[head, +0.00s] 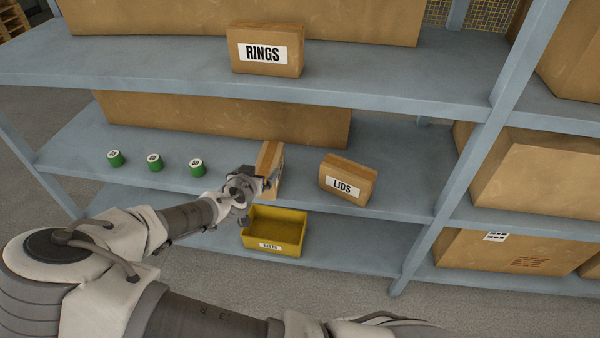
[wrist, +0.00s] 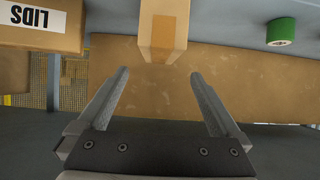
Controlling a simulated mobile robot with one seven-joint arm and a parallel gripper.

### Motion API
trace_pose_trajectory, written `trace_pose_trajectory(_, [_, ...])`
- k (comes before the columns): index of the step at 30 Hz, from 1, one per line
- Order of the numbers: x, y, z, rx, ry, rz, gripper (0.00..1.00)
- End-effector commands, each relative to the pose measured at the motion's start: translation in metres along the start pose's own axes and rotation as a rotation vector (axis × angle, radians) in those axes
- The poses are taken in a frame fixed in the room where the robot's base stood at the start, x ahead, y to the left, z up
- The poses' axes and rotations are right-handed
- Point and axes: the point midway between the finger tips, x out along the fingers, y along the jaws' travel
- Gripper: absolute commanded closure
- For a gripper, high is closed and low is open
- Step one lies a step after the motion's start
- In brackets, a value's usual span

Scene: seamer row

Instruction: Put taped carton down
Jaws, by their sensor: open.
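The LIDS box (head: 348,180) stands to the right on the same shelf. Several green cans (head: 154,162) stand to the left. A long carton (head: 225,120) lies behind. A yellow BELTS bin (head: 274,232) is on the shelf below. The RINGS box (head: 265,48) is above.

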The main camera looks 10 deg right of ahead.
Motion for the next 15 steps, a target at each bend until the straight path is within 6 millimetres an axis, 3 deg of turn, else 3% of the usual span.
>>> trace_pose_trajectory(8, [-0.007, 0.036, 0.012, 0.076, -0.198, 0.076, 0.00])
trace_pose_trajectory(15, [-0.041, 0.064, 0.019, 0.153, -0.472, 0.086, 0.00])
